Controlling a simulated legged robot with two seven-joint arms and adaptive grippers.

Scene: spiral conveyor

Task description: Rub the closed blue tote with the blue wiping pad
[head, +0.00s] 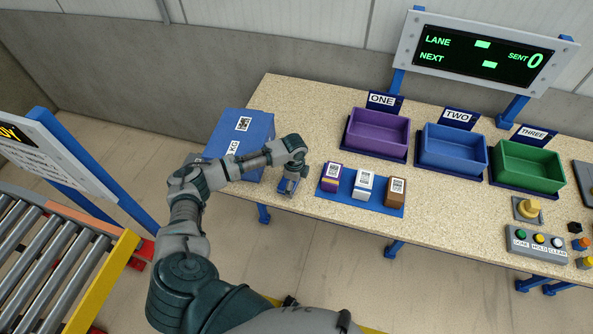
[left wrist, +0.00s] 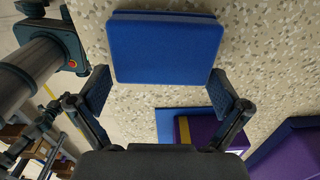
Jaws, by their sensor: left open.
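The closed blue tote (head: 259,128) stands at the left end of the speckled table, with white labels on it. The blue wiping pad (head: 286,190) lies on the table near the front edge, right of the tote and partly hidden by my left gripper (head: 291,180). In the left wrist view the pad (left wrist: 165,48) is a flat blue block. My left gripper (left wrist: 162,93) is open there, its fingers apart and nothing between the tips; the pad lies just beyond them. My right gripper is not in view.
A blue mat (head: 341,195) with three small boxes lies right of the pad. Purple (head: 378,134), blue (head: 452,149) and green (head: 528,168) bins stand behind. A button panel (head: 537,243) sits at right. A roller conveyor (head: 45,255) is at left.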

